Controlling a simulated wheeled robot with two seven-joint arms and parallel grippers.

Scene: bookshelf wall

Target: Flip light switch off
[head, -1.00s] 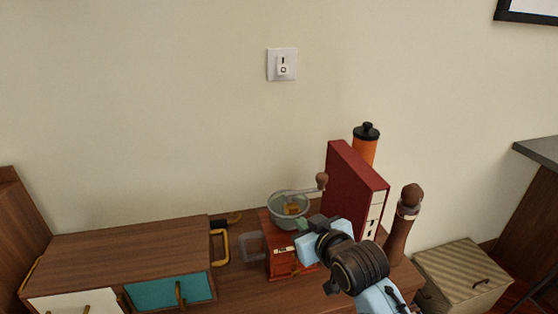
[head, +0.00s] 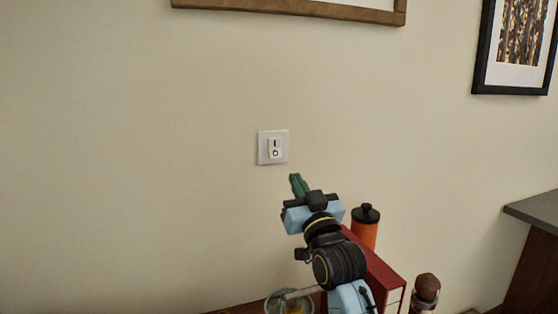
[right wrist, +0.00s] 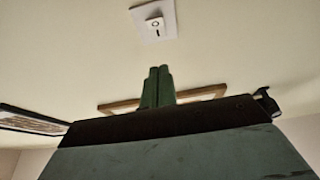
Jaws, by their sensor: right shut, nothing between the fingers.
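My left gripper is not in view.
Below my right arm stand an orange bottle (head: 364,229), a red box (head: 385,280), a brown-topped mill (head: 427,289) and a glass bowl (head: 277,302). Framed pictures hang above (head: 290,14) and at right (head: 515,50). The wall around the switch is clear.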

